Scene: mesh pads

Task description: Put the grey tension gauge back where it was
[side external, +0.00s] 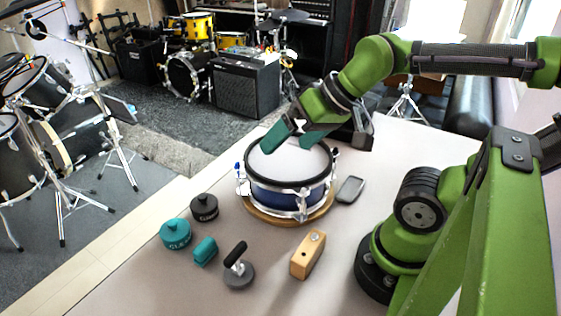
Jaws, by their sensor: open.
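A grey round piece with a black upright handle (238,270) stands on the table near the front; it looks like the grey tension gauge, though I cannot read any marking on it. A blue snare drum (290,194) with a pale head sits on a round wooden board (262,217) in the middle of the table. My gripper (290,141) is over the far part of the drum head, with its teal fingers apart and nothing visible between them. I cannot tell how high it is above the head. It is well away from the grey piece.
A dark lidded round tin (204,208), a teal one (175,234) and a small teal cylinder (205,251) stand left of the grey piece. A wooden block (308,255) is to its right. A dark flat device (350,189) lies right of the drum.

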